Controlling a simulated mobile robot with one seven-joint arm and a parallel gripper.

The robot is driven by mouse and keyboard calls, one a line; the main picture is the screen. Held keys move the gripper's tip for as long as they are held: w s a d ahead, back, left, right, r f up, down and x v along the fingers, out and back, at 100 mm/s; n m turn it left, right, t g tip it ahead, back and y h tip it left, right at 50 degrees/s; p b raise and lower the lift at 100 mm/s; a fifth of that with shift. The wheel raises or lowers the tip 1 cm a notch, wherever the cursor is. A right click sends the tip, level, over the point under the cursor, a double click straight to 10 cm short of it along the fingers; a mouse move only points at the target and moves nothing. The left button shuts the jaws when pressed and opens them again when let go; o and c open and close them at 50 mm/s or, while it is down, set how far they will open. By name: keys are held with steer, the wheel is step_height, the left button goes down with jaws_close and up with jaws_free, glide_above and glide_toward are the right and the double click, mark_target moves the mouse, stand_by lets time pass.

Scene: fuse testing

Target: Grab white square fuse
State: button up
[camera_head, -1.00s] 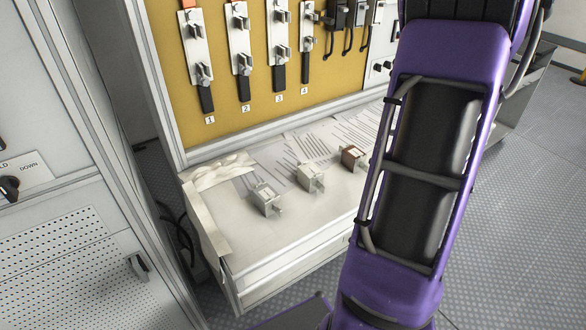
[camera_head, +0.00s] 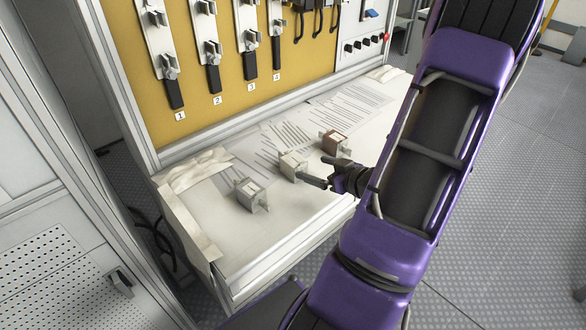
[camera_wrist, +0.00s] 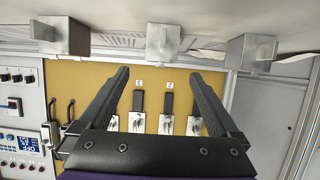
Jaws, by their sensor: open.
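Three square-bodied fuses stand in a row on the paper-covered bench. The nearest, a pale grey-white fuse (camera_head: 250,195), is on the left in the head view; it is on the right in the upside-down wrist view (camera_wrist: 250,52). A cream-white fuse (camera_head: 292,165) is in the middle and shows at top centre in the wrist view (camera_wrist: 163,42). A brown-topped fuse (camera_head: 334,142) is the farthest. My gripper (camera_head: 328,174) is open and empty, just right of the middle fuse. In the wrist view its fingers (camera_wrist: 160,76) point toward that fuse, apart from it.
The bench (camera_head: 275,235) has printed sheets and a crumpled pale cloth (camera_head: 195,170) at its left end. A yellow panel (camera_head: 215,100) with numbered fuse holders rises behind. A grey cabinet (camera_head: 60,240) stands at the left. Open floor (camera_head: 500,220) lies to the right.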

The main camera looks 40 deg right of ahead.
mark_target(297, 161)
steer(key=b+x, duration=0.1)
steer(key=x, duration=0.8)
steer(key=shift+w, duration=0.35)
jaws_close()
